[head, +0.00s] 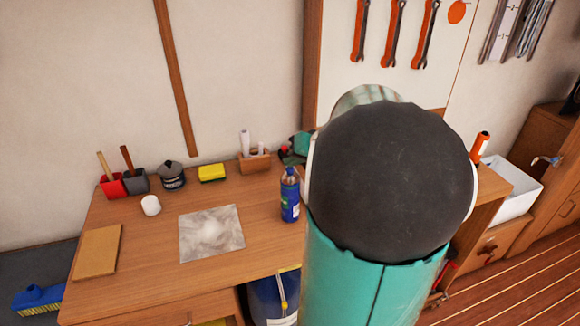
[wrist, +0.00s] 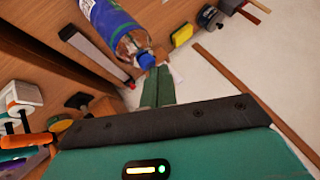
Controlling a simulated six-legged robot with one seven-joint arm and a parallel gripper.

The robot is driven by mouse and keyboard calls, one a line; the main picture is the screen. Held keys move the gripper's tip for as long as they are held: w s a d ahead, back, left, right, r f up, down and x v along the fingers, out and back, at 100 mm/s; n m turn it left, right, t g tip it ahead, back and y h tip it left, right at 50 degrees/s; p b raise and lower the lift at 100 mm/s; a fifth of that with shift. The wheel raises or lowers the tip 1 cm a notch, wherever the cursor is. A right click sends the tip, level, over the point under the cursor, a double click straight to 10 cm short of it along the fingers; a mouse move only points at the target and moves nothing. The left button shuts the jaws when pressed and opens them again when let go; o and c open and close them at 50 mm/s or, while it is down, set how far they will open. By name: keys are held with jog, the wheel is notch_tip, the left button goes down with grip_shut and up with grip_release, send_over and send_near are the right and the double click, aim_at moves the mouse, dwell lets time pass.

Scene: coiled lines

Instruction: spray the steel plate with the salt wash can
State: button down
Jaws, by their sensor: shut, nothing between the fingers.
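The steel plate (head: 211,240) lies flat on the wooden desk, grey with a pale bright patch near its middle. A blue can (head: 290,202), likely the salt wash can, stands upright to the right of the plate; its label is too small to read. In the wrist view the can (wrist: 112,25) is cut off by the top edge, its blue nozzle close to the fingertips of my gripper (wrist: 158,70). My gripper's teal fingers are together and empty. I cannot tell whether they touch the nozzle.
A white cylinder (head: 151,205), a brown board (head: 97,251) and a yellow sponge (head: 212,173) are on the desk. Red and grey holders, a dark jar (head: 172,176) and a wooden box (head: 255,161) line the back. Bare desk surrounds the plate.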

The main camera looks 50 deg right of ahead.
jog(key=shift+f, duration=0.35)
jog(key=shift+r, duration=0.45)
notch_tip(320, 180, up, 6)
dwell(0.8)
dwell(0.7)
